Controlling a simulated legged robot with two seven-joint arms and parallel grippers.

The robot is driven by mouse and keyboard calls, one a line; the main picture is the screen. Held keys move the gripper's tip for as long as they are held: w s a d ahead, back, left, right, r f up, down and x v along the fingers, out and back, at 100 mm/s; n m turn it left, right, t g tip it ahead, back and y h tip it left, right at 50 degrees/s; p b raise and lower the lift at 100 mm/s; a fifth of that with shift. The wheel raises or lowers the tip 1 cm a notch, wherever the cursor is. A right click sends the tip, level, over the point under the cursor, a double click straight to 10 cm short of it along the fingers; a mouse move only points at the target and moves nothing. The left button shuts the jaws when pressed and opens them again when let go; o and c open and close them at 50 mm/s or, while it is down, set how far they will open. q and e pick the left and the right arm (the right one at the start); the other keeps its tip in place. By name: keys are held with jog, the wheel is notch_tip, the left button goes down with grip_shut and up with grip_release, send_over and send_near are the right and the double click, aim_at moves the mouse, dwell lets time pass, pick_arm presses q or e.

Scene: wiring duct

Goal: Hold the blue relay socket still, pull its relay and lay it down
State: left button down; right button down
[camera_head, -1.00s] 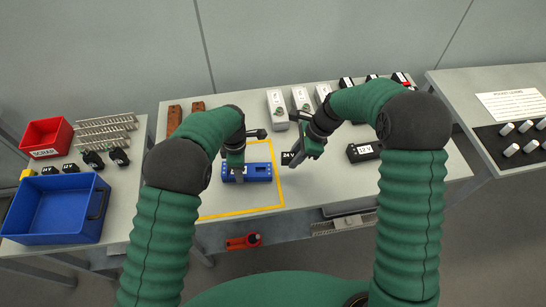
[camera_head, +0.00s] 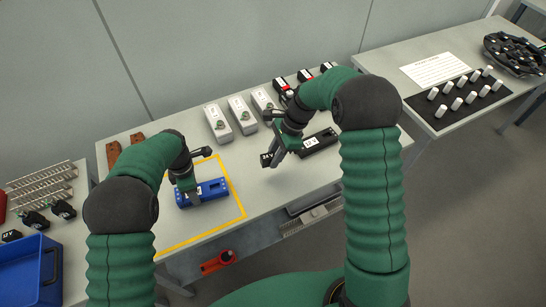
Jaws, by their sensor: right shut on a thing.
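The blue relay socket (camera_head: 214,188) lies on the table inside a yellow outlined area. My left gripper (camera_head: 192,198) is down at the socket, with a finger in front of its left part. Whether its jaws are closed on the socket cannot be made out. My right gripper (camera_head: 272,157) is shut on a small black relay (camera_head: 266,160) with a white voltage label. It holds the relay to the right of the socket, apart from it and near the black tray (camera_head: 326,137).
The black tray has a white label. Grey boxes (camera_head: 217,123) stand along the back. A blue bin (camera_head: 30,262) and metal rails are at the left. A side table (camera_head: 440,125) with white cylinders is at the right. An orange-red item (camera_head: 218,262) is below the front edge.

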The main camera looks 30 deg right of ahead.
aim_at(271, 155)
jog(key=shift+r, duration=1.55)
pick_arm(q)
jog(key=shift+d, duration=0.1)
pick_arm(e)
jog(key=shift+n+g, duration=0.3)
jog(key=shift+n, duration=0.5)
jog(key=x, duration=0.3)
jog(key=s+x, duration=0.1)
jog(key=x, duration=0.7)
jog(key=shift+s+d, duration=0.15)
jog(key=shift+s, duration=0.05)
jog(key=c, duration=1.2)
grip_release()
jog(key=shift+o, duration=0.2)
